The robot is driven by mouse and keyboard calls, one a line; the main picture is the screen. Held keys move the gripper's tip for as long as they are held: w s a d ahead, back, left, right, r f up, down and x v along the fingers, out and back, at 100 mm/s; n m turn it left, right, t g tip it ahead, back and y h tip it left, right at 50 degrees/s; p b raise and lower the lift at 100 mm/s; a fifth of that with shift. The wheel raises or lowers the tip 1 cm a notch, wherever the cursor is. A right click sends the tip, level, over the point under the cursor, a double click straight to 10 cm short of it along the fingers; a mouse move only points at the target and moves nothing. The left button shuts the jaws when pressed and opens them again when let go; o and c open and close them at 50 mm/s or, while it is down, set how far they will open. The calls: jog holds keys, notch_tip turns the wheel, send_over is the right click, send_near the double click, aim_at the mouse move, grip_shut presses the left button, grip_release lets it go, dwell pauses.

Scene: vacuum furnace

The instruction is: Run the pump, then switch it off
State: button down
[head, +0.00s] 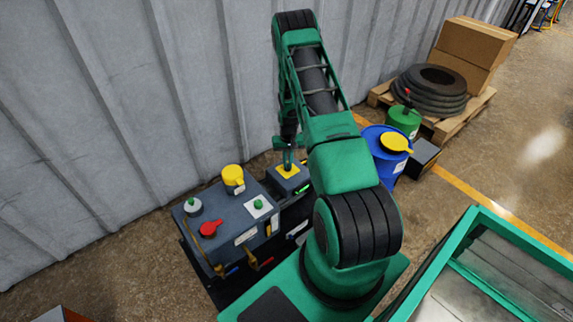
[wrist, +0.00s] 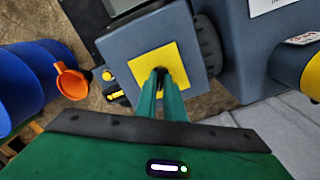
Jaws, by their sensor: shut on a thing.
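A dark grey pump unit (head: 237,230) stands by the wall, with a smaller grey box (head: 273,183) at its right end. The box carries a yellow square plate (head: 293,175), also seen in the wrist view (wrist: 143,68). My gripper (head: 288,163) points down at this plate. In the wrist view my green gripper fingers (wrist: 162,80) are shut on a small dark knob (wrist: 161,71) at the plate's middle. The fingers hide most of the knob, and its turned position cannot be told. A green button (head: 258,204) sits on a white plate on the larger unit.
The larger unit carries a red handle (head: 210,228), a yellow-capped cylinder (head: 233,177) and a white-and-green knob (head: 193,205). A blue drum (head: 384,150) and an orange funnel (wrist: 71,82) are close by. A pallet (head: 455,127) holds tyres and boxes.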

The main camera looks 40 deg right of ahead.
jog(key=c, duration=1.9)
grip_release()
jog(key=shift+o, duration=0.2)
notch_tip(320, 180, up, 11)
jog(key=shift+f, duration=0.15)
